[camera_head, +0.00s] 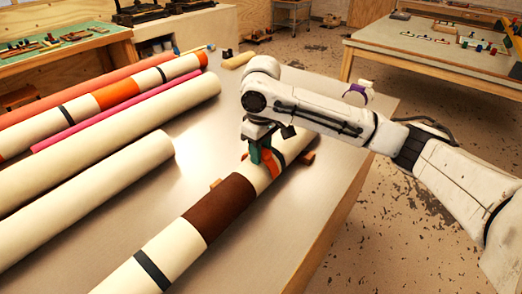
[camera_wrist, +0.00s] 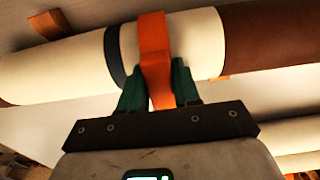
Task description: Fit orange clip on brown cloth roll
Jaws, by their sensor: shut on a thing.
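The cloth roll has a wide brown section (camera_head: 221,208), cream stretches and dark bands. It lies slantwise on the table, and its brown part is at the right in the wrist view (camera_wrist: 270,35). My gripper (camera_head: 260,157) is over the roll's far part, with green fingers. In the wrist view, my gripper (camera_wrist: 158,88) is shut on the orange clip (camera_wrist: 155,50). The clip lies across the cream stretch between a dark band and the brown section, spanning the roll's visible width. Whether it grips the underside is hidden. In the head view, the fingers partly cover the clip (camera_head: 272,167).
Wooden supports (camera_head: 307,157) show beside the roll. Thick cream rolls (camera_head: 85,195) and an orange-and-cream striped roll (camera_head: 117,92) lie to the left on the grey table (camera_head: 250,262). Bare tabletop separates them from this roll. The table's right edge is close by.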

